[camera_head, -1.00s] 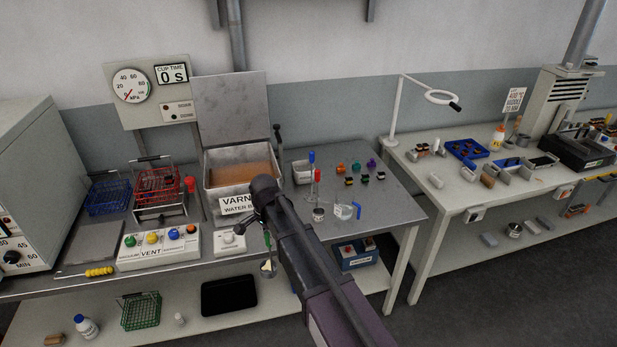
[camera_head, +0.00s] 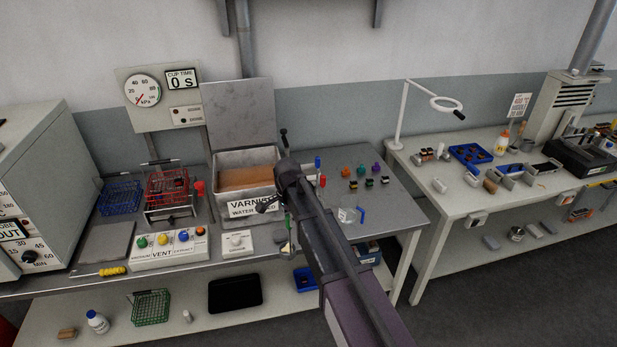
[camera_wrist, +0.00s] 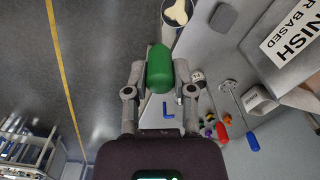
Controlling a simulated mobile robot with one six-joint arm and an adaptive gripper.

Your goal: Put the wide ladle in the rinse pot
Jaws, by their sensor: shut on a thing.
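My gripper (camera_wrist: 160,75) is shut on a green handle (camera_wrist: 160,68), which I take to be the wide ladle's. In the head view the green handle (camera_head: 289,222) hangs below my wrist, near the table's front edge. A round dark-rimmed shape with a pale inside (camera_wrist: 178,12) shows past the handle in the wrist view; it looks like the ladle's bowl. A small pale pot (camera_wrist: 257,100) stands on the table beside the varnish tank; I cannot read its label. My arm largely covers it in the head view.
The open varnish tank (camera_head: 246,180) is behind and left of my gripper. Blue-handled (camera_wrist: 252,140) and red-handled (camera_wrist: 222,137) tools stand near the pot. A clear beaker (camera_head: 347,215) with a blue handle and several small coloured connectors are on the right of the table. Switch boxes (camera_head: 170,248) are at left.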

